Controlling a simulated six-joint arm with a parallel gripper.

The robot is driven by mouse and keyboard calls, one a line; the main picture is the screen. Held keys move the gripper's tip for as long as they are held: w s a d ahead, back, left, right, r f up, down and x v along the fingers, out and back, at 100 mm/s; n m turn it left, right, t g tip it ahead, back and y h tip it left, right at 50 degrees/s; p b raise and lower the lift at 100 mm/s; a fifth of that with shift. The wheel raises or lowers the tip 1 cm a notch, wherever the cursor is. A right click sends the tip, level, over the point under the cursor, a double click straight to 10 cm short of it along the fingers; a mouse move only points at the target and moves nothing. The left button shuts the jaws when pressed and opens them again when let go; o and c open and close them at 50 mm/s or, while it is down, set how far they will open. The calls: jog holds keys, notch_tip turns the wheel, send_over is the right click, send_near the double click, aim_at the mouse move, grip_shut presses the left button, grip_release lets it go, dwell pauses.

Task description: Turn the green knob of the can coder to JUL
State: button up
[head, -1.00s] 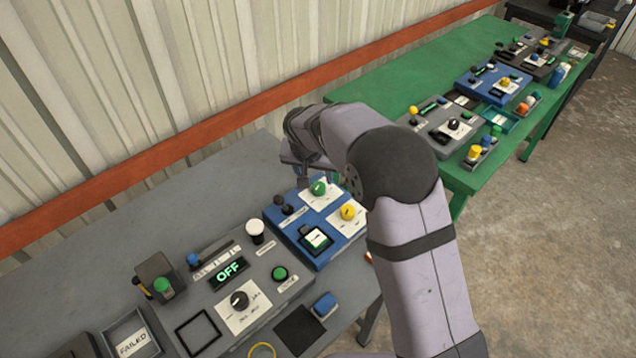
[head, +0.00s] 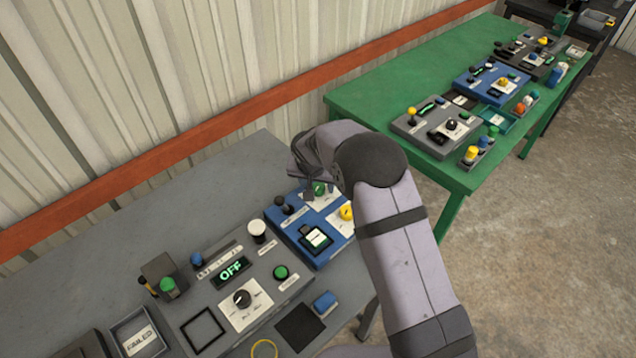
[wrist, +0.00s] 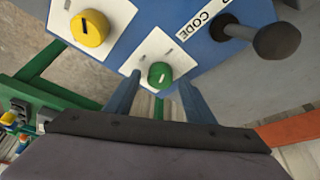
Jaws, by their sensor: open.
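The blue can coder (head: 330,248) stands on the grey table; it also shows in the wrist view (wrist: 225,55). Its green knob (head: 320,188) sits on a white plate at the far side, partly hidden by my gripper. In the wrist view the green knob (wrist: 159,73) appears between the tips of my open gripper (wrist: 160,82), with no visible contact. I cannot tell whether the tips are level with it or above it. The plate's lettering is too small to read. In the head view my gripper (head: 308,180) is beside the knob.
A yellow knob (wrist: 90,28) and a black-headed lever (wrist: 272,38) flank the green knob on the can coder. A grey panel (head: 215,305) with an OFF display stands to the left. A green table (head: 375,95) with more panels stands behind right.

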jog(key=c, duration=1.1)
jog(key=shift+o, duration=0.2)
